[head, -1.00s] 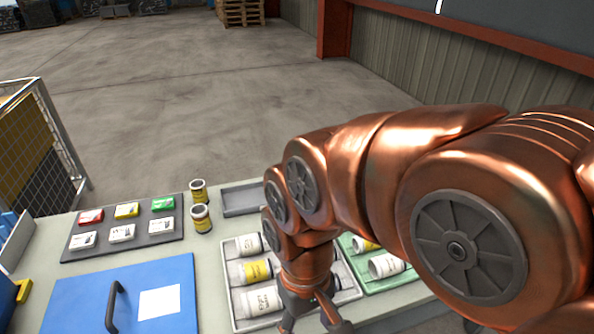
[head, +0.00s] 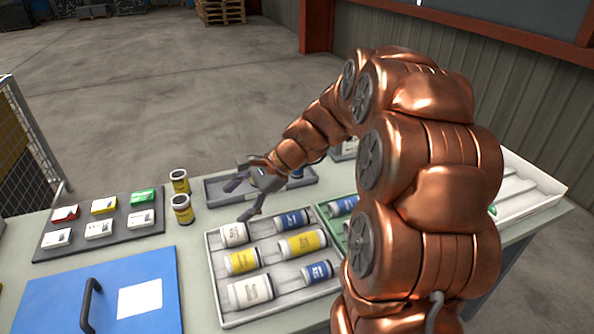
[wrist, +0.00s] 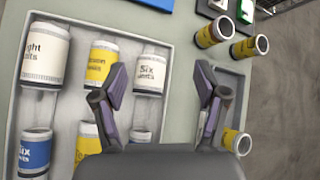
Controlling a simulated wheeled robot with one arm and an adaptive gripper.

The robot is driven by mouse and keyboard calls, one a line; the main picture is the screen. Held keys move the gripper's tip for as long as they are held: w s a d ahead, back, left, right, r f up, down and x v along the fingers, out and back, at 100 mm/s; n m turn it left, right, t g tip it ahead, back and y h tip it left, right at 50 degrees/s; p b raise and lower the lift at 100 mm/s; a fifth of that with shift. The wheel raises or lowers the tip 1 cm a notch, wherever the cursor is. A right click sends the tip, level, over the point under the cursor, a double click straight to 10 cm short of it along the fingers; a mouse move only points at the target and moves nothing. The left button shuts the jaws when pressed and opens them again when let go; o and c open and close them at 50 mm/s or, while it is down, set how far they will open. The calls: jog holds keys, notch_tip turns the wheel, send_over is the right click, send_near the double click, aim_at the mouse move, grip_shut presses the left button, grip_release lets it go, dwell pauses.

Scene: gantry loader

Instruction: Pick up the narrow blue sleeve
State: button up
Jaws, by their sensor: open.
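Several blue sleeves are in view, and I cannot tell for sure which is the narrow one. In the head view one blue sleeve (head: 292,220) lies at the back right of the light grey tray (head: 216,283), and another blue sleeve (head: 317,271) lies at its front right. A third blue sleeve (head: 343,205) lies in the green tray. My gripper (head: 243,200) is open and empty above the light grey tray's back edge; its fingers (wrist: 162,95) are spread in the wrist view.
White and yellow sleeves (head: 300,243) share the light grey tray. Two yellow cans (head: 182,209) stand left of the dark grey back tray (head: 215,190). A dark mat (head: 75,247) with small boxes and a blue lid (head: 100,290) lie left. A white rack (head: 530,190) is at right.

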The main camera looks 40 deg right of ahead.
jog(key=w+d+f+m+t+h+b, duration=0.1)
jog(key=w+d+f+m+t, duration=0.1)
jog(key=d, duration=0.8)
jog(key=w+d+f+m+t+h+b, duration=0.1)
jog(key=w+d+f+m+t, duration=0.1)
jog(key=d+m, duration=0.5)
jog(key=w+d+f+m+t+h+b, duration=0.1)
jog(key=w+d+m+t, duration=0.3)
jog(key=d, duration=0.9)
jog(key=shift+w+d+f+m, duration=0.1)
jog(key=shift+w+f+m, duration=0.2)
jog(key=shift+w, duration=0.2)
jog(key=shift+w+d+f+m, duration=0.1)
jog(key=shift+w+f+m, duration=0.2)
jog(key=shift+w, duration=0.4)
jog(key=shift+x, duration=3.6)
jog(key=shift+r, duration=0.2)
grip_shut()
